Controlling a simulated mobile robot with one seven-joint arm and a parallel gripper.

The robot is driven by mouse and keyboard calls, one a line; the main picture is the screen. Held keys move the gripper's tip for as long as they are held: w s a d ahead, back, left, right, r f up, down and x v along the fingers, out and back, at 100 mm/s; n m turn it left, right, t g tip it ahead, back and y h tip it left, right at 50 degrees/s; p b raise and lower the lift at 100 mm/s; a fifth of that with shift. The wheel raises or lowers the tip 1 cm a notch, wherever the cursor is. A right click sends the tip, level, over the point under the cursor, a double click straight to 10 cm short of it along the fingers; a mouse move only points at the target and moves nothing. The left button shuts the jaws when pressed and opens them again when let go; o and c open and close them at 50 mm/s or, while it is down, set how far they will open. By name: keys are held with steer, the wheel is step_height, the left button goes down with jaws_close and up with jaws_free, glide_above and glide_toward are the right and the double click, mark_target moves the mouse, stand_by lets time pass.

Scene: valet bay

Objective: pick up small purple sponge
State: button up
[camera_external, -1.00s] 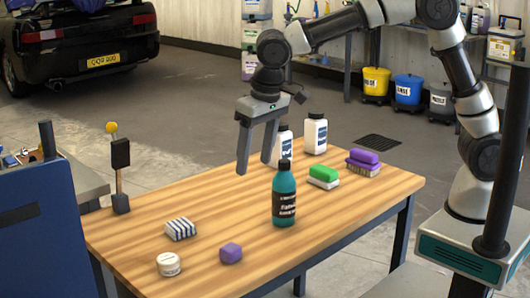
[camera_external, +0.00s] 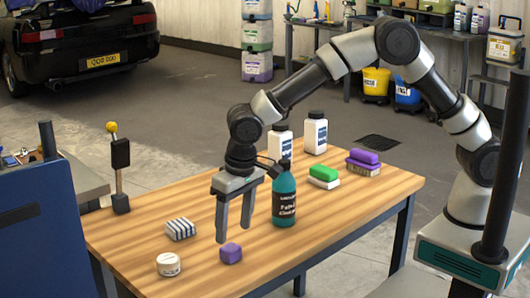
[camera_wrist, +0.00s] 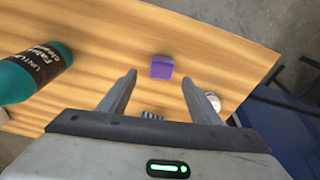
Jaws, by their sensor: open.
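The small purple sponge (camera_external: 231,253) is a little block on the wooden table (camera_external: 330,225), near its front edge. In the wrist view the sponge (camera_wrist: 162,67) lies beyond the fingertips, roughly in line with the gap between them. My gripper (camera_external: 233,233) is open and empty, pointing down. In the external view its fingertips show just above and behind the sponge, apart from it. The gripper's two fingers also show in the wrist view (camera_wrist: 159,82).
A teal bottle (camera_external: 284,197) stands close to the right of my gripper. A striped cloth block (camera_external: 180,229) and a white round tub (camera_external: 168,264) lie to the left. White bottles (camera_external: 315,133), a green-topped brush (camera_external: 324,173) and a purple-topped brush (camera_external: 362,157) are farther back.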

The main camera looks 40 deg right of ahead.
mark_target(230, 247)
steer(key=f, duration=0.1)
steer(key=f+b, duration=0.1)
steer(key=f, duration=0.3)
steer(key=shift+w+a+f, duration=0.1)
steer(key=shift+w+a, duration=0.15)
steer(key=shift+w, duration=0.15)
steer(key=c, duration=1.1)
